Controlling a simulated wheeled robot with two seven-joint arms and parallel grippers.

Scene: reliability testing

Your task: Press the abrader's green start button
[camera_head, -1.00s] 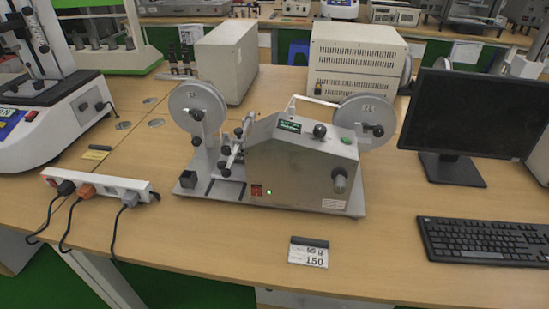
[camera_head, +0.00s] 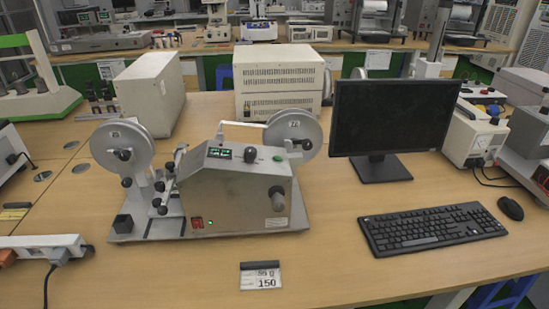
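The abrader (camera_head: 235,195) is a grey metal machine on the wooden table, left of the middle in the head view. It has two round reels, one at each side. Its sloped top panel carries a lit green display (camera_head: 219,153), a black knob (camera_head: 250,154) and a green button (camera_head: 278,158) at the right end. A red switch (camera_head: 197,223) with a small green light beside it is low on the front face. Nothing covers the green button. Neither of my grippers is in the view.
A monitor (camera_head: 392,118), a keyboard (camera_head: 432,229) and a mouse (camera_head: 510,208) are right of the abrader. A power strip (camera_head: 45,246) lies at the left. A label card (camera_head: 261,277) lies in front. Pale boxes (camera_head: 280,80) stand behind. The table front is mostly clear.

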